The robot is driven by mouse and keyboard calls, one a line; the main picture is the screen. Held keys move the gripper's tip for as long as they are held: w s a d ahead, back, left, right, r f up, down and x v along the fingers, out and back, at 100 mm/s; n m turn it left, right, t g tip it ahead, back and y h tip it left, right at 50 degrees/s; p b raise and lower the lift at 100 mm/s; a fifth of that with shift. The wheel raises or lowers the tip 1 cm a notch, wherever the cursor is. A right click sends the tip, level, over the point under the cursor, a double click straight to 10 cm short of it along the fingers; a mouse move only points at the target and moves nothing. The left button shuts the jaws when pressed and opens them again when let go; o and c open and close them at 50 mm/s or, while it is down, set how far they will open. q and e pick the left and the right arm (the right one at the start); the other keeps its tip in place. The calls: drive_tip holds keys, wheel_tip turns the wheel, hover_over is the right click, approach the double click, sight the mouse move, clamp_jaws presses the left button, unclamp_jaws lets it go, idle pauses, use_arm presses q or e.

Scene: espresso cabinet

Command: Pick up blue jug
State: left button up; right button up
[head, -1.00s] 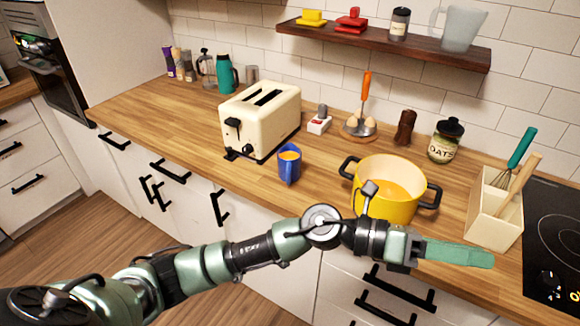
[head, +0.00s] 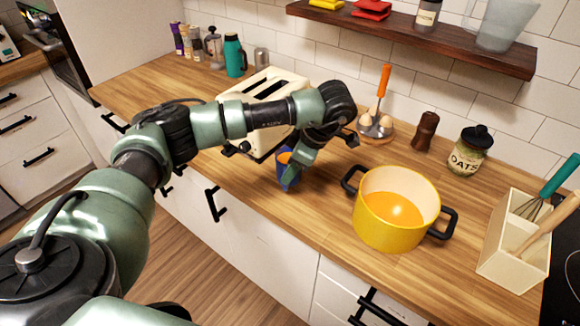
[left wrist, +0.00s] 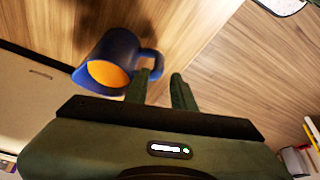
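The blue jug (head: 288,179), with orange contents, stands on the wooden counter in front of the toaster. In the head view my left gripper (head: 296,170) points down at the jug and covers part of it. In the left wrist view the jug (left wrist: 112,60) is up and left of the fingers, its handle reaching toward them. The left gripper (left wrist: 159,78) is open there, with a gap between its two fingers. The handle's end is close to the fingertips; I cannot tell whether they touch. My right gripper is not in view.
The cream toaster (head: 262,92) stands behind the jug, partly hidden by my arm. A yellow pot (head: 385,225) with orange contents is to the right. A dark shelf (head: 430,42) hangs above.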

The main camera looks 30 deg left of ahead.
sight(286, 192)
use_arm(q)
drive_tip(key=p+x, duration=0.2)
drive_tip(key=x, duration=0.2)
drive_tip(key=shift+w+d, duration=0.15)
drive_tip(key=shift+a+f, duration=0.25)
drive_tip(key=shift+f, duration=0.45)
clamp_jaws()
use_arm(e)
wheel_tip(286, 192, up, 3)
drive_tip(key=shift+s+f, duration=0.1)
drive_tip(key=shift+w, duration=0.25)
